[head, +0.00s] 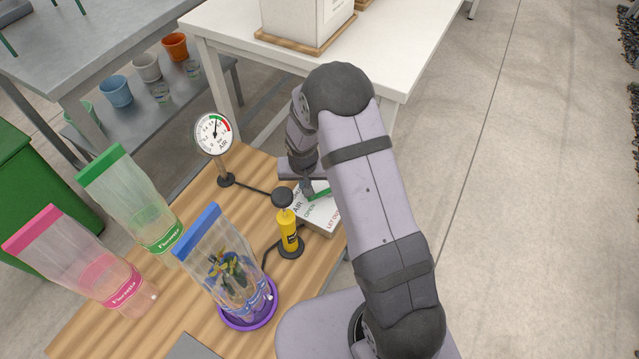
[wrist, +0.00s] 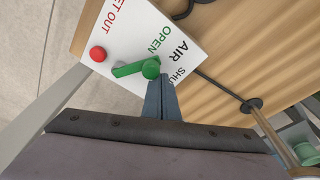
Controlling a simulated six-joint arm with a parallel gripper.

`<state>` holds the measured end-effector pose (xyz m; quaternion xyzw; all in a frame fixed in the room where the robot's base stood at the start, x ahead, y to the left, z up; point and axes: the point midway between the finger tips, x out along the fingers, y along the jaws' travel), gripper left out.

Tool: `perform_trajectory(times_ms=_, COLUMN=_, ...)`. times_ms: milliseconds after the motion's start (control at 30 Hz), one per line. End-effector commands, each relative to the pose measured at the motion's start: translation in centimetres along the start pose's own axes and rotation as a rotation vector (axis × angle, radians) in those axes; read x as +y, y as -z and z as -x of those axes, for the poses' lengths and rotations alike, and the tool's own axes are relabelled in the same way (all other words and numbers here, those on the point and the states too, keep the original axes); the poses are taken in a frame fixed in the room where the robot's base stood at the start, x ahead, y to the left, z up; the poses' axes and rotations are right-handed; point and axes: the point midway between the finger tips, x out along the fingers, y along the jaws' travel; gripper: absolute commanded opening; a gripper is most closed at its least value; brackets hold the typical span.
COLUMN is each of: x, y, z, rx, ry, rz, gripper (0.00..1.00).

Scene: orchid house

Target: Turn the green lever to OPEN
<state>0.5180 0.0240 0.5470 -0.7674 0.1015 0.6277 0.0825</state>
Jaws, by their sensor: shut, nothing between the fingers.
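The green lever (wrist: 133,68) sits on a white panel box (wrist: 120,30) lettered OPEN, AIR, SHUT and LET OUT. In the wrist view its round end lies between the words OPEN and SHUT, beside AIR, and its other end reaches left. My gripper (wrist: 167,88) is shut and empty, its fingertips close by the round end; I cannot tell whether they touch. In the head view the lever (head: 319,194) shows beside my gripper (head: 308,192), and the box (head: 322,216) is partly hidden by my arm.
A red button (wrist: 97,54) stands on the box near the lever. A gauge (head: 213,133), a yellow cylinder (head: 289,231) and a blue-topped clear bag with a plant (head: 222,262) stand on the wooden bench. Green-topped (head: 135,200) and pink-topped (head: 80,260) bags stand left.

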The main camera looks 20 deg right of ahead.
Motion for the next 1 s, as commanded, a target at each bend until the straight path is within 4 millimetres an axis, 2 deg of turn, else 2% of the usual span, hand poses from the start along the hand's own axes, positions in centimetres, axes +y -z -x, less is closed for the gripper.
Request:
perform_trajectory(times_ms=300, x=0.01, y=-1.03, z=0.2, rx=0.0, ry=0.001, rz=0.001, gripper=0.0)
perform_trajectory(times_ms=667, x=-0.02, y=-0.99, z=0.21, rx=0.0, ry=0.001, rz=0.0, gripper=0.0)
perform_trajectory(times_ms=1000, x=-0.86, y=-0.51, z=0.09, rx=0.001, ry=0.001, rz=0.001, gripper=0.0)
